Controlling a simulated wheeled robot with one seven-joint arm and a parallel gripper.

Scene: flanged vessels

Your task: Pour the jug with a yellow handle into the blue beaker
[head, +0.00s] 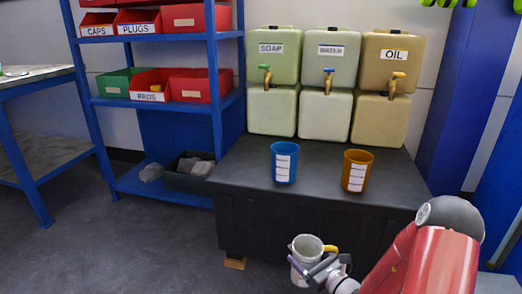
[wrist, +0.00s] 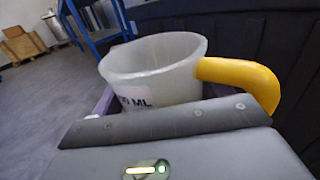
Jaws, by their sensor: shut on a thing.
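The jug (head: 305,252) is whitish and translucent with a yellow handle (head: 331,249). My gripper (head: 318,271) is shut on the jug's body and holds it upright in front of the dark bench, below its top. In the wrist view the jug (wrist: 150,75) fills the middle, with its yellow handle (wrist: 240,78) to the right and part of a printed "ML" marking showing. The part of the jug I can see inside looks pale; I cannot tell how full it is. The blue beaker (head: 284,162) stands upright on the bench top, with a white label strip.
An orange beaker (head: 357,171) stands right of the blue one on the dark bench (head: 320,196). Soap (head: 272,60), water (head: 330,62) and oil (head: 391,62) tanks with taps stand behind. A blue shelf (head: 155,103) with bins is left. Floor at left is clear.

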